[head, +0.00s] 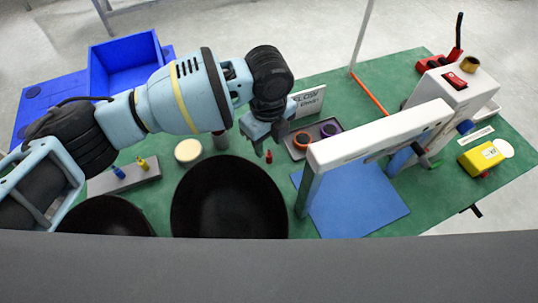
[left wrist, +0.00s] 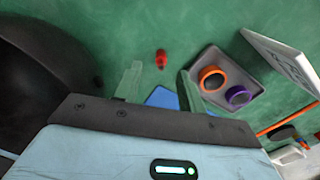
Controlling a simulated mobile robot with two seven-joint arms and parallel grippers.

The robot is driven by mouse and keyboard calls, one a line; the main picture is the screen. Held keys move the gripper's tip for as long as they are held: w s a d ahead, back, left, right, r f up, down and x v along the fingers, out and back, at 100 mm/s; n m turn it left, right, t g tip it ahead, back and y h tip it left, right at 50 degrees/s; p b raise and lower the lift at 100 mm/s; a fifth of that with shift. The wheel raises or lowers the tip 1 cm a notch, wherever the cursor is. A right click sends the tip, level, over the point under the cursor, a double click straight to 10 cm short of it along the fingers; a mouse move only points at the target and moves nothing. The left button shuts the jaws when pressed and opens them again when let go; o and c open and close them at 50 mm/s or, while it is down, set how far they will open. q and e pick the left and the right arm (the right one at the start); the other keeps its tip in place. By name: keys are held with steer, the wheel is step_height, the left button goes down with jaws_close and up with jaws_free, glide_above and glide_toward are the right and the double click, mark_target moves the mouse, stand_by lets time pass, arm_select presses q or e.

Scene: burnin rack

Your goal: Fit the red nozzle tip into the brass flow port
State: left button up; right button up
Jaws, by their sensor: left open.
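The small red nozzle tip (head: 268,157) stands on the green table, just below my left gripper (head: 267,146) in the head view. In the left wrist view the red nozzle tip (left wrist: 161,60) shows beyond the gap between the two fingers of my left gripper (left wrist: 158,72). The fingers are apart with nothing between them, and do not appear to touch the tip. A brass ring, seemingly the brass flow port (head: 469,64), sits on top of the white box (head: 460,88) at the far right. My right gripper is not seen.
A grey tray (head: 316,127) with orange and purple rings lies right of the tip, before a white sign (head: 309,101). A white beam (head: 380,135) stands over a blue mat (head: 355,205). A black bowl (head: 228,200) is near the front. A blue bin (head: 125,65) is back left.

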mark_target(269, 150)
arm_select(q)
step_height(269, 150, down, 5)
steer(key=shift+d+r, duration=0.1)
steer(key=shift+d, duration=0.05)
jaws_close()
stand_by(0.4)
